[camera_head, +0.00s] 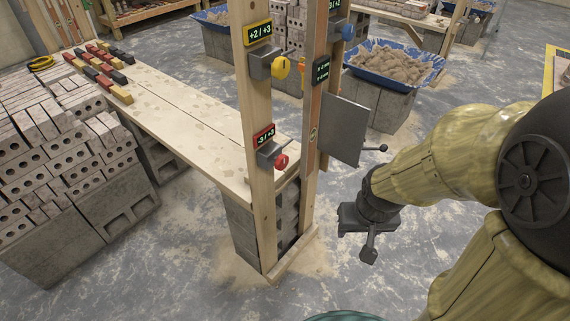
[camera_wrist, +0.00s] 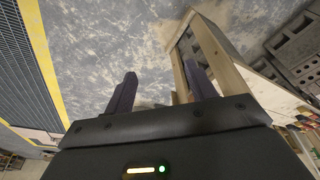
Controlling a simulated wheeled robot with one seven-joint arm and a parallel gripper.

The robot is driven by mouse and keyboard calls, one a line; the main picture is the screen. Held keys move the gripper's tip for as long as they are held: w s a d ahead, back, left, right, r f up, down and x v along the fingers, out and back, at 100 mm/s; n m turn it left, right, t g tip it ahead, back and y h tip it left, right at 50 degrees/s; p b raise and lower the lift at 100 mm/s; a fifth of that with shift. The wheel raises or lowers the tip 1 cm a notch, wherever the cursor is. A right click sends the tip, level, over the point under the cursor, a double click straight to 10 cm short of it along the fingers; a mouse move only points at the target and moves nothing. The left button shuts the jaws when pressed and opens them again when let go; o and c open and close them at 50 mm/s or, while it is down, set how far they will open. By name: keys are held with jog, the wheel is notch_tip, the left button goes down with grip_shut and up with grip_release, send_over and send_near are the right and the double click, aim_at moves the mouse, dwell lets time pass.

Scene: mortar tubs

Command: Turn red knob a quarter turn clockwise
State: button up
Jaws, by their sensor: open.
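The red knob (camera_head: 281,162) sticks out from a grey box on the front wooden post in the head view, under a small red-framed display (camera_head: 263,136). My gripper (camera_head: 369,250) hangs in the air to the right of the post and lower than the knob in the picture, clear of it. In the wrist view my gripper (camera_wrist: 163,80) has its two dark fingers spread with nothing between them. The floor and a wooden frame show behind the fingers. I cannot make out the red knob in the wrist view.
A yellow knob (camera_head: 280,67) sits higher on the same post, and a blue knob (camera_head: 347,31) on the post behind. A grey panel (camera_head: 345,130) and a black lever (camera_head: 375,148) stand between the posts and my arm. A plank bench (camera_head: 190,110) extends left.

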aim_at(284, 163)
jog(key=shift+o, duration=1)
jog(key=w+d+f+n+t, duration=0.1)
jog(key=w+d+f, duration=0.1)
jog(key=w, duration=0.3)
jog(key=shift+d+n, duration=0.4)
jog(key=shift+d, duration=0.05)
jog(key=w+f+n+t+y+p, duration=0.1)
jog(key=w+f+n+t, duration=0.25)
jog(key=w, duration=0.45)
jog(key=a+n+t+y, duration=0.1)
jog(key=n+y, duration=0.1)
jog(key=y, duration=0.2)
jog(key=w+a+n+t+y+p, duration=0.1)
jog(key=a+n+y, duration=0.1)
jog(key=y, duration=0.2)
jog(key=w+a+n+t+y, duration=0.1)
jog(key=a+n+t+y, duration=0.1)
jog(key=y, duration=0.3)
jog(key=shift+w+a+f+n+p, duration=0.1)
jog(key=shift+a+f+n+p, duration=0.05)
jog(key=shift+f+n+p, duration=0.2)
jog(key=p+x, duration=0.2)
jog(key=x, duration=1.5)
jog(key=shift+w+a+p, duration=0.15)
jog(key=shift+a+p, duration=0.1)
jog(key=shift+p, duration=0.15)
